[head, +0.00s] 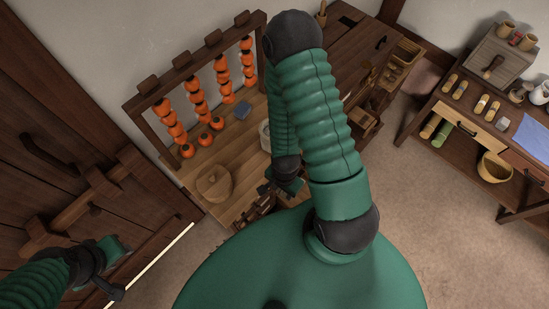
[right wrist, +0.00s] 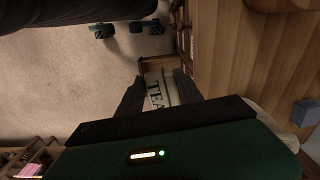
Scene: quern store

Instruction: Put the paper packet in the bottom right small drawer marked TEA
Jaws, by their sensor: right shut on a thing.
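My right gripper (right wrist: 156,94) is shut on a pale paper packet (right wrist: 158,90) with dark letters reading TEA. In the head view my right gripper (head: 270,189) is low by the front edge of the wooden counter, partly hidden by my own arm. Just beyond the packet in the right wrist view is a small wooden drawer (right wrist: 152,62), which seems to stand out from the counter. Its marking is not readable and its inside is mostly hidden. My left gripper (head: 113,250) is at the lower left, away from the counter, too small to read its jaws.
A side table (head: 455,112) with rolls and a basket (head: 495,166) stands right. The floor (head: 430,220) between is clear.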

